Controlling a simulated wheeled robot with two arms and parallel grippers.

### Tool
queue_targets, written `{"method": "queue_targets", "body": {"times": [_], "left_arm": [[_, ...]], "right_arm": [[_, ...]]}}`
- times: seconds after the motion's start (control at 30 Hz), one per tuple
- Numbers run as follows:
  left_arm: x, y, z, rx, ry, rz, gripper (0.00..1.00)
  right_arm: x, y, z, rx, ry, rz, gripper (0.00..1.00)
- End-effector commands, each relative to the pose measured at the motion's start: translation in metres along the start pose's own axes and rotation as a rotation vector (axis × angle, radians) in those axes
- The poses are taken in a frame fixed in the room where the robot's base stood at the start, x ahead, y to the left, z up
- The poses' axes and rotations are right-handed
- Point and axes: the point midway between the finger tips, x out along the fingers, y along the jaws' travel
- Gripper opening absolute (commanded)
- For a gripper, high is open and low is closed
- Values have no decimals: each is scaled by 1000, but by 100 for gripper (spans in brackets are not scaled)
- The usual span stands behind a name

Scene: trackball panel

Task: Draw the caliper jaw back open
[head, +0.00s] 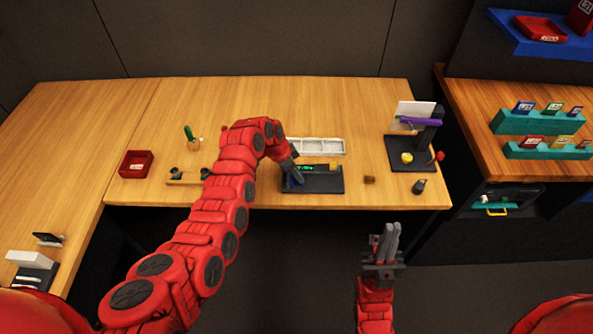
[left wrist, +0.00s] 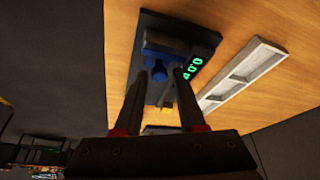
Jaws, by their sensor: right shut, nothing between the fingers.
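The caliper (head: 322,184) lies on a dark base near the table's front edge. It has a green lit readout (head: 305,168) and a yellow piece (head: 333,168) at its right. My left gripper (head: 294,181) is over the caliper's left part. In the left wrist view its fingers (left wrist: 162,74) are apart, with the blue knob between their tips in the picture; contact cannot be told. My right gripper (head: 387,240) is shut and empty, in front of the table.
A white compartment tray (head: 318,146) lies behind the caliper. A red bin (head: 136,164) and a wooden block stand (head: 184,178) are to the left. A dark stand with a yellow ball (head: 407,157) and a small dark weight (head: 419,186) are to the right.

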Motion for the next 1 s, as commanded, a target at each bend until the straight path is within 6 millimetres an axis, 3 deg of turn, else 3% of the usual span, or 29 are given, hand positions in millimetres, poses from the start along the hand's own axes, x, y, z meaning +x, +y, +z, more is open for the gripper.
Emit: {"method": "queue_targets", "body": {"times": [0.33,0.57,1.0], "left_arm": [[3,1,0,0,-1,2,39],[3,0,0,0,-1,1,0],[2,0,0,0,-1,1,0]], "right_arm": [[1,0,0,0,0,0,0],[1,0,0,0,0,0,0],[1,0,0,0,0,0,0]]}}
